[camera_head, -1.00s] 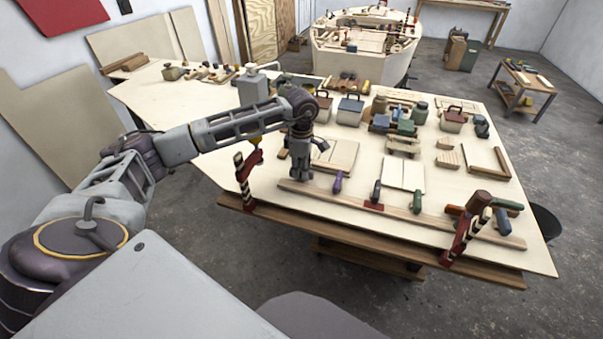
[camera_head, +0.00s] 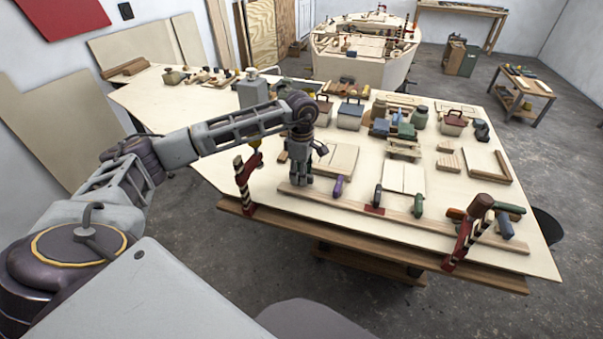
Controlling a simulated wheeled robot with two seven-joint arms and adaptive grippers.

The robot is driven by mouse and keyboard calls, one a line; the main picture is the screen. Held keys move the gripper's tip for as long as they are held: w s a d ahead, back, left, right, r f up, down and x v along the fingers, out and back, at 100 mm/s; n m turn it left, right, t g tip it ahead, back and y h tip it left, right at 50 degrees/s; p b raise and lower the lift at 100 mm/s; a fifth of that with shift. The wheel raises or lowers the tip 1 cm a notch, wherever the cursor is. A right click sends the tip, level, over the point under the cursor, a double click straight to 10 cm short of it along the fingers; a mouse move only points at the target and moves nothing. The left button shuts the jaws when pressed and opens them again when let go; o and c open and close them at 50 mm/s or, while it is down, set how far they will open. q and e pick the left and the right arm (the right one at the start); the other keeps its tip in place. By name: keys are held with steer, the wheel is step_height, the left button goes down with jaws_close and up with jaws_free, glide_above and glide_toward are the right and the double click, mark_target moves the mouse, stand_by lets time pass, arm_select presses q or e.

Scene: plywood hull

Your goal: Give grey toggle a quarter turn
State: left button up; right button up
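A dark grey toggle (camera_head: 377,195) stands on a long wooden strip (camera_head: 460,232) near the table's front edge, with a red patch at its foot. A purple toggle (camera_head: 338,186) is to its left and a green toggle (camera_head: 418,204) to its right on the same strip. My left gripper (camera_head: 300,182) points down over the strip's left end, left of the purple toggle. Its fingers look close together, but whether they are shut, touch the strip or cover something is unclear. My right gripper is not in view.
A red clamp (camera_head: 244,185) stands at the table edge left of my gripper, another clamp (camera_head: 466,235) at the right. Boxes, including a blue one (camera_head: 350,115), and flat wooden pieces (camera_head: 403,178) lie behind the strip.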

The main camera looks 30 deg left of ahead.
arm_select(q)
step_height(320, 180, up, 12)
stand_by(1.1)
steer(key=shift+f, duration=0.1)
stand_by(0.4)
